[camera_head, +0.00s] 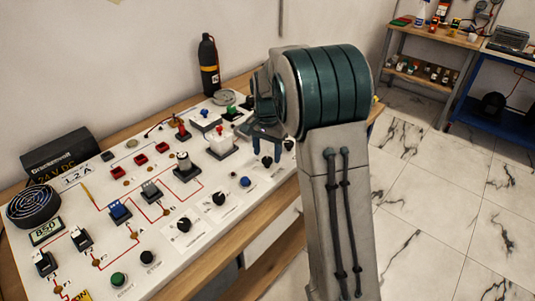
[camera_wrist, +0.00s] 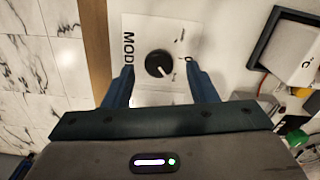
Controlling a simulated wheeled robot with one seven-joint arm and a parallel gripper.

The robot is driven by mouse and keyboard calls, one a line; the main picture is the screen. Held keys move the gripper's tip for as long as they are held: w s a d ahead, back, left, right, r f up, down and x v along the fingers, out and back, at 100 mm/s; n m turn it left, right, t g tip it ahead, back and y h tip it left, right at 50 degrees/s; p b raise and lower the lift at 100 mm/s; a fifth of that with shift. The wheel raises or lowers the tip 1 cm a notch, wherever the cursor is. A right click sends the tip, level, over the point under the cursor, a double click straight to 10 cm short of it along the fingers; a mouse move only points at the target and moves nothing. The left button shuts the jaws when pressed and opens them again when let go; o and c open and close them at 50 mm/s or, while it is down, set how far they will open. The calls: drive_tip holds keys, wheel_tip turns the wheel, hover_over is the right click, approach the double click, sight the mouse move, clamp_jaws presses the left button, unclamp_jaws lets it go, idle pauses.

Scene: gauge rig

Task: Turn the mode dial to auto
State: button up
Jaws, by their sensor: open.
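The mode dial (camera_wrist: 159,64) is a round black knob with a white pointer line, on a white card marked "MODE" in the wrist view. My gripper (camera_wrist: 159,67) is open, one finger on each side of the knob in the picture, with clear gaps. I cannot tell how far above the knob the tips are. In the head view my gripper (camera_head: 266,138) hangs over the panel's right part, above several black knobs; which is the mode dial is unclear.
The white panel (camera_head: 150,205) bears switches, buttons and other knobs. A black bottle (camera_head: 209,65) stands behind. The panel's wooden edge (camera_wrist: 93,45) borders open floor.

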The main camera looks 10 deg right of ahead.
sight(267, 158)
wheel_tip(267, 158, up, 12)
idle(0.3)
drive_tip(key=shift+r, duration=0.1)
drive_tip(key=s+f+n+t, duration=0.1)
drive_tip(key=s+n, duration=0.3)
drive_tip(key=s, duration=1)
drive_tip(key=s+f+n+t, duration=0.1)
drive_tip(key=s+f+n, duration=0.3)
drive_tip(key=s, duration=1)
drive_tip(key=shift+d+f+t, duration=0.2)
drive_tip(key=shift+d+t, duration=0.15)
drive_tip(key=shift+t, duration=0.05)
